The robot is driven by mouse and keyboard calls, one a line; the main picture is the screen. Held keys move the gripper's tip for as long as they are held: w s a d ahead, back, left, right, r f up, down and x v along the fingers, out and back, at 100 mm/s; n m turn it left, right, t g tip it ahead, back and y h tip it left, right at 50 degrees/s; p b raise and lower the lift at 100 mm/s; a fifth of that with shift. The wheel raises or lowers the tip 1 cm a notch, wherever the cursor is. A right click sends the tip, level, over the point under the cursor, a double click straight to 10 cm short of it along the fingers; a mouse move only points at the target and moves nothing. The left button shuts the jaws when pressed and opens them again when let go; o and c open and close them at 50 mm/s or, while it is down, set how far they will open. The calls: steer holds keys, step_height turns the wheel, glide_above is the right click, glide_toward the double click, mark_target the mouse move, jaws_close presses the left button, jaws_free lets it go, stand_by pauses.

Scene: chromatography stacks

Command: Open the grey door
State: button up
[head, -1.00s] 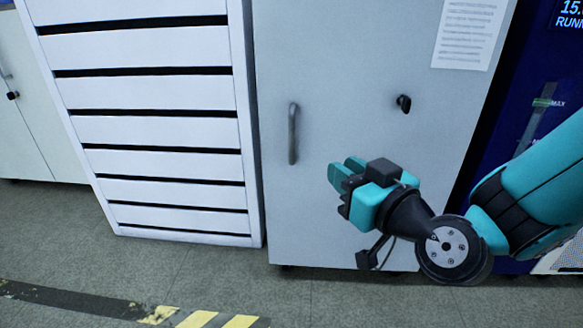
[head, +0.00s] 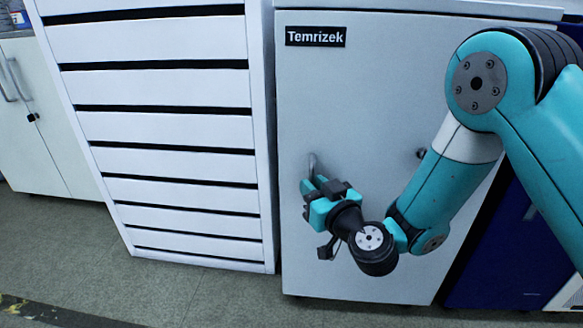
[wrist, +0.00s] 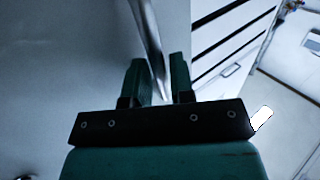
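The grey door (head: 365,100) is the front of a tall cabinet labelled Temrizek, and it looks closed. Its vertical metal handle (head: 312,161) is near the door's left edge, with its lower part hidden by my gripper (head: 307,186). In the wrist view the handle (wrist: 147,35) runs down between the two teal fingers of my gripper (wrist: 160,75). The fingers stand apart, with a gap showing beside the handle. I cannot tell whether either finger touches it. A dark lock knob (head: 421,153) sits on the door right of the handle, close behind my arm.
A white cabinet with several drawers (head: 170,120) stands directly left of the door. A pale cabinet (head: 40,130) is farther left. A dark blue unit (head: 500,250) stands to the right. The grey floor (head: 215,300) in front is clear.

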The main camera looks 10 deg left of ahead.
steer(key=shift+w+a+r, duration=0.1)
steer(key=shift+w+a, duration=0.15)
steer(key=shift+w, duration=0.25)
jaws_close()
